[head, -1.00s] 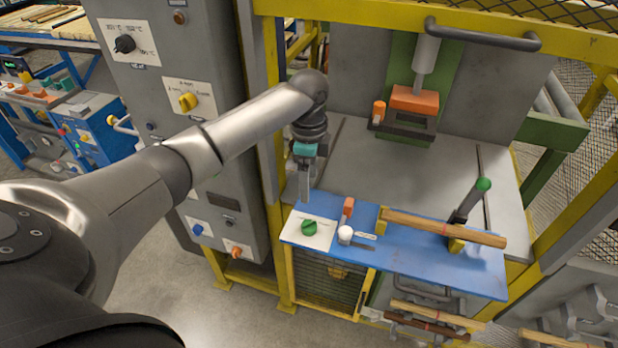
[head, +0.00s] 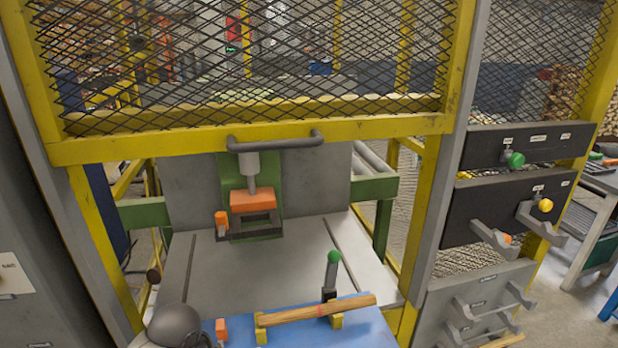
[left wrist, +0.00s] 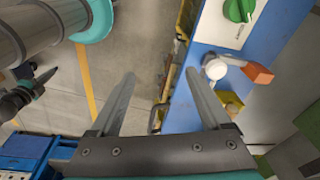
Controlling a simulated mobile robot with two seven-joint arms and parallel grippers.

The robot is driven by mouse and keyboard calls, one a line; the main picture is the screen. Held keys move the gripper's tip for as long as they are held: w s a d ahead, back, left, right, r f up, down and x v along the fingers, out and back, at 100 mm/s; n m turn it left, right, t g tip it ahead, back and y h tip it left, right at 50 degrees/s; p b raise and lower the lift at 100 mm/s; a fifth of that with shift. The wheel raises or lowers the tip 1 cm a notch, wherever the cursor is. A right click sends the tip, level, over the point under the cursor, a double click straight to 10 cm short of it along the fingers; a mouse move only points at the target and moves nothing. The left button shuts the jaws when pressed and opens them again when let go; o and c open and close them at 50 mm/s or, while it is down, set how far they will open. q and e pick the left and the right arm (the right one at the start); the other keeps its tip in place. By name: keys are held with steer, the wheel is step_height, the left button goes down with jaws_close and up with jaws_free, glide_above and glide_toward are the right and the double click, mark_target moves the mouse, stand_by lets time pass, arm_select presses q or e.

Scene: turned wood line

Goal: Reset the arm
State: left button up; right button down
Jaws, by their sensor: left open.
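My left arm shows in the head view only as a dark rounded link (head: 175,325) at the bottom edge, beside the left end of the blue board (head: 375,325). A green knob (left wrist: 238,10) on a white plate, a white round knob (left wrist: 215,68) and an orange handle (left wrist: 258,73) lie to the right of the fingers. The right fingertip overlaps the board's edge in the picture; I cannot tell the gap.
A wooden rod (head: 318,309) rests on yellow supports on the board, beside a green-topped lever (head: 332,270). Behind is a press with an orange block (head: 253,201). A yellow frame with raised mesh guard (head: 250,150) surrounds it.

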arm_select(q)
steer(key=s+r+n+t, duration=0.2)
steer(key=s+n, duration=0.8)
steer(key=s, duration=0.6)
step_height(320, 180, down, 33)
steer(key=s+g+b, duration=0.1)
steer(key=s+b, duration=0.1)
steer(key=b, duration=0.7)
steer(key=s+a+f+b, duration=0.1)
steer(key=s+f+b, duration=0.2)
steer(key=s+f, duration=0.4)
steer(key=s+a+f+g+y+b, duration=0.1)
steer(key=s+f+b, duration=0.3)
steer(key=s+f, duration=0.4)
step_height(320, 180, down, 4)
steer(key=shift+a+f, duration=0.25)
